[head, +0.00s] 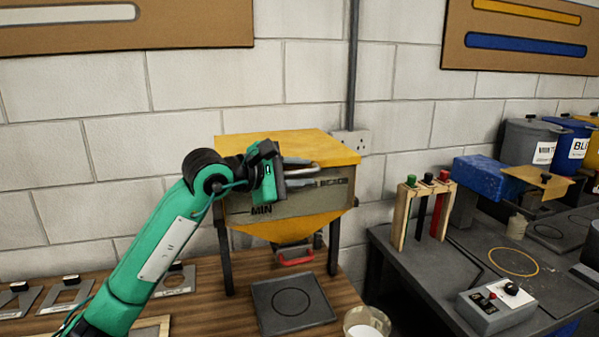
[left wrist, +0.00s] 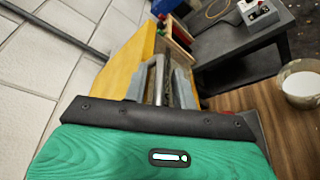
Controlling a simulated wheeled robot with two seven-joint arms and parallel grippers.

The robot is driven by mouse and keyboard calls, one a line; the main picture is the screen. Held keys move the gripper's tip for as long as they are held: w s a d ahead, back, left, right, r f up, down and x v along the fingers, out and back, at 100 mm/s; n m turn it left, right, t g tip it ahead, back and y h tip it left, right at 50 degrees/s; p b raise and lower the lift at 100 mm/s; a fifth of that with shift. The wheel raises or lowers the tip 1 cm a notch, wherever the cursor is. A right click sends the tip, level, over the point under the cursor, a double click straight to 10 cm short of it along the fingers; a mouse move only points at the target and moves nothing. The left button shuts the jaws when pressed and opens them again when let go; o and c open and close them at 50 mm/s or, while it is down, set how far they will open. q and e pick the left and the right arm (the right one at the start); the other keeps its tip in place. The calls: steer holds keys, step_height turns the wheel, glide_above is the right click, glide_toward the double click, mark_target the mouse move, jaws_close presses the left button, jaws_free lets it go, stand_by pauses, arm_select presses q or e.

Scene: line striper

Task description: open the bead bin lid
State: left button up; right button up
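The bead bin (head: 335,198) stands on dark legs on the wooden table against the wall, with a grey body and yellow funnel bottom. Its flat yellow lid (head: 290,145) lies shut on top; the lid's yellow also shows in the left wrist view (left wrist: 128,62). My left gripper (head: 316,174) is at the bin's upper front, just below the lid's front edge. In the left wrist view its two grey fingers (left wrist: 162,88) stand apart, with a pale metal bar (left wrist: 159,75) between them. I cannot tell whether they touch the bar. My right gripper is not in view.
A red handle (head: 296,258) sits under the funnel, above a dark square plate (head: 292,303). A cup of white material (head: 366,325) stands at the table's front. To the right is a dark bench (head: 425,262) with a wooden rack (head: 422,212) and a control box (head: 497,305).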

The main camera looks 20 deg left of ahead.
arm_select(q)
jaws_close()
steer(key=shift+r, duration=0.1)
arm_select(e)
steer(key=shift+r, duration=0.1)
